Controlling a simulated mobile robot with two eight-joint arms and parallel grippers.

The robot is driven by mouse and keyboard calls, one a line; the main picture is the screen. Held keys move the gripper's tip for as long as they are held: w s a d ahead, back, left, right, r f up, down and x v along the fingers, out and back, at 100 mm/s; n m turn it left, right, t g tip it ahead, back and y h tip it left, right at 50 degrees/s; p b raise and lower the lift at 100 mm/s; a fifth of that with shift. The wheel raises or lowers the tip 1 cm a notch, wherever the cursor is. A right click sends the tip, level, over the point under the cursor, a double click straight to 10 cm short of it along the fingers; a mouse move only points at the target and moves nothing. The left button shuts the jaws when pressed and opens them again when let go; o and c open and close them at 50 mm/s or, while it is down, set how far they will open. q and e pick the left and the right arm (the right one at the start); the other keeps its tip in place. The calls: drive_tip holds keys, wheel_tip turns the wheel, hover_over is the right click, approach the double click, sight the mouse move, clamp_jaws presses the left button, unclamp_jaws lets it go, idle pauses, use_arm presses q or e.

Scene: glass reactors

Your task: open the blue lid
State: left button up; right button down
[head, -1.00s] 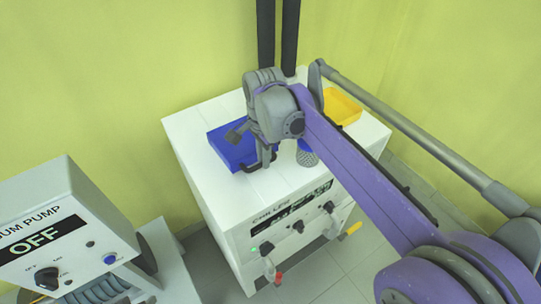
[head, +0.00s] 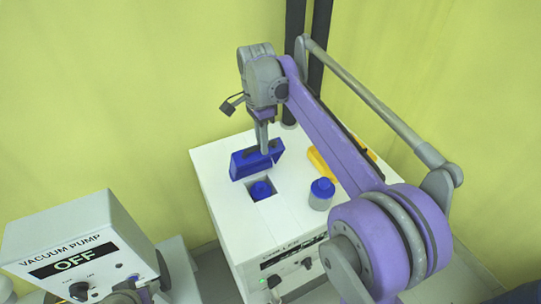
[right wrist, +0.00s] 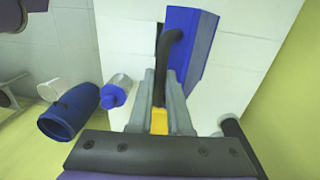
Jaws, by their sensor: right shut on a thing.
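The blue lid (head: 256,160) stands tilted up at the back of the square opening in the chiller's white top (head: 225,175). I cannot tell whether its lower edge touches the top. My right gripper (head: 262,145) is above the lid and shut on its dark handle. In the right wrist view, the fingers (right wrist: 160,105) close around the black handle (right wrist: 172,50), with the blue lid (right wrist: 197,42) beyond. The opening is uncovered and shows a blue-capped item (head: 261,190) inside.
A grey bottle with a blue cap (head: 321,193) stands right of the opening. The vacuum pump (head: 80,245), reading OFF, stands at front left. Dark posts rise behind the chiller.

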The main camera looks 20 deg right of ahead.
use_arm(q)
drive_tip(key=shift+w+r+p, duration=0.4)
drive_tip(key=shift+w+r, duration=0.35)
drive_tip(key=shift+r, duration=0.05)
use_arm(e)
drive_tip(key=w+a+r, duration=0.1)
drive_tip(key=w, duration=1.2)
drive_tip(key=shift+r, duration=0.15)
drive_tip(key=c, duration=0.8)
unclamp_jaws()
drive_tip(key=shift+c, duration=0.2)
drive_tip(key=shift+r, duration=0.1)
